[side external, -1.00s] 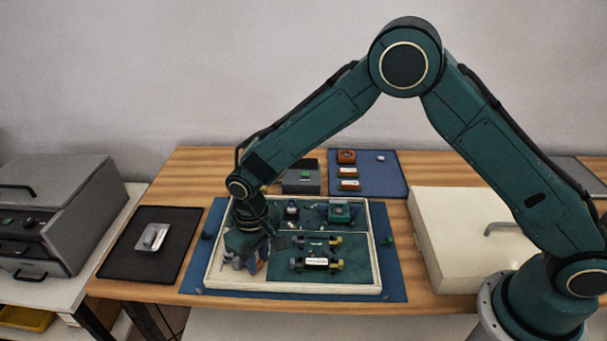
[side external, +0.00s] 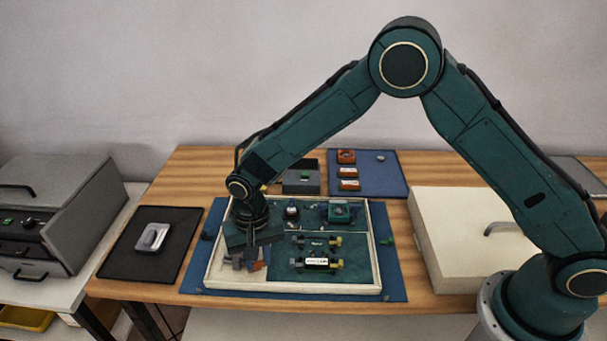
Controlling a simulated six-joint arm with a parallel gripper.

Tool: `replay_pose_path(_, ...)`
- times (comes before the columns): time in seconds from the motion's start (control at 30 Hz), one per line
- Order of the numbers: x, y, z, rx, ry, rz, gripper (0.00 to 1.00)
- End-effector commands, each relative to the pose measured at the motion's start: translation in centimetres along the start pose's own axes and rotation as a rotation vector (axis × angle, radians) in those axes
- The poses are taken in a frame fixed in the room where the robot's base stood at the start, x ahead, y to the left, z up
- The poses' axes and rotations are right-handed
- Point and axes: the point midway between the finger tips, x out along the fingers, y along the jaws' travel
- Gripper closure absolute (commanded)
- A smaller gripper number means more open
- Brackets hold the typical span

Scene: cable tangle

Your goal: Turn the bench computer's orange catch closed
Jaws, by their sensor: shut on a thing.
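The bench computer appears to be the open cream-framed case (side external: 376,250) with a dark green board in it, lying on a blue mat. My gripper (side external: 245,264) points down into its front left part, low over the pale area there.
Inside the case stand a green block (side external: 340,213) and a white-labelled cylinder (side external: 316,263). Behind are a grey box (side external: 300,182) and a blue mat (side external: 392,178) with orange parts. A black mat (side external: 125,259) lies left, a cream box (side external: 450,245) right.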

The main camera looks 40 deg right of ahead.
Motion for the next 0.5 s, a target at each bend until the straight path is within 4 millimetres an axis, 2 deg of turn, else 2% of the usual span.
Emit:
replay_pose_path(0.43,-0.13,-0.05,-0.09,0.019,0.003,-0.002,0.99)
replay_pose_path(0.47,-0.13,-0.05,-0.09,0.019,0.003,-0.002,0.73)
replay_pose_path(0.5,-0.13,-0.05,-0.09,0.018,0.003,-0.002,0.65)
